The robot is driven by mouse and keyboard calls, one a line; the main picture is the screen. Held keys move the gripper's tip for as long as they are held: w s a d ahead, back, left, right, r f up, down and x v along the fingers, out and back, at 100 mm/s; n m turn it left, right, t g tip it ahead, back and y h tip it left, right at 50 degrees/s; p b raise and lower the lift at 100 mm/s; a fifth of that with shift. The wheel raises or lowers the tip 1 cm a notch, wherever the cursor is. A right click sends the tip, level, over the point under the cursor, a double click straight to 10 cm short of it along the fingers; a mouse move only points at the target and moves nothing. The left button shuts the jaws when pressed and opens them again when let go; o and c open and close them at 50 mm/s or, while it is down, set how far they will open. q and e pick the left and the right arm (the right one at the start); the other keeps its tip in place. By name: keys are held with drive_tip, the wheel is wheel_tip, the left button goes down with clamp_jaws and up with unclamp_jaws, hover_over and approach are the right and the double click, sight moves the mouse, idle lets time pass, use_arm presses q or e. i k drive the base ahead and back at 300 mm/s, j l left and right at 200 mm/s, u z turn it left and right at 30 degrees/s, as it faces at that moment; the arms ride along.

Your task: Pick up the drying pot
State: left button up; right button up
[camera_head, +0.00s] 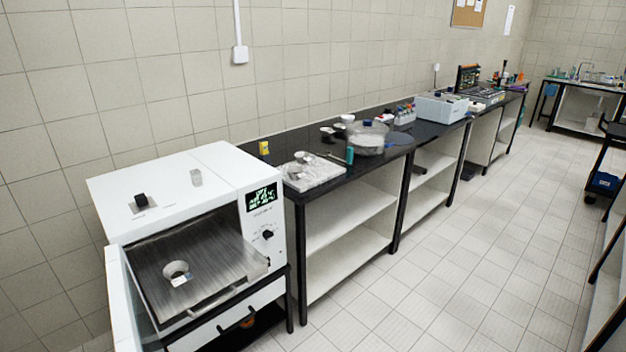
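A small round metal pot (176,269) with a light label on its front sits on the metal shelf (215,262) of a white oven at the lower left. It looks like the drying pot. The oven door (121,300) stands open at the left, so the pot is in plain view. More small pale metal dishes (302,157) stand on a light slab on the black bench. Neither of my grippers shows in the head view.
The white oven (170,182) has a lit display and a knob on its right front. The black bench (270,148) beyond it carries a clear round vessel (366,138), bottles and a grey-white box (441,107).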

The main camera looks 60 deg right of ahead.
sight(297, 175)
drive_tip(key=k+z, duration=0.2)
drive_tip(key=z, duration=0.25)
drive_tip(key=k+l+z, duration=0.1)
drive_tip(key=z, duration=0.75)
drive_tip(key=i+l+z, duration=0.1)
drive_tip(key=z, duration=0.25)
drive_tip(key=i+z, duration=0.1)
drive_tip(key=z, duration=0.65)
drive_tip(key=i+j, duration=0.1)
drive_tip(key=i, duration=0.4)
drive_tip(key=i+j, duration=0.1)
drive_tip(key=i, duration=0.45)
drive_tip(key=i+j, duration=0.1)
drive_tip(key=i, duration=0.4)
drive_tip(key=i+u, duration=0.45)
drive_tip(key=i+l+u, duration=0.25)
drive_tip(key=i+u, duration=0.2)
drive_tip(key=i, duration=0.15)
drive_tip(key=u, duration=0.55)
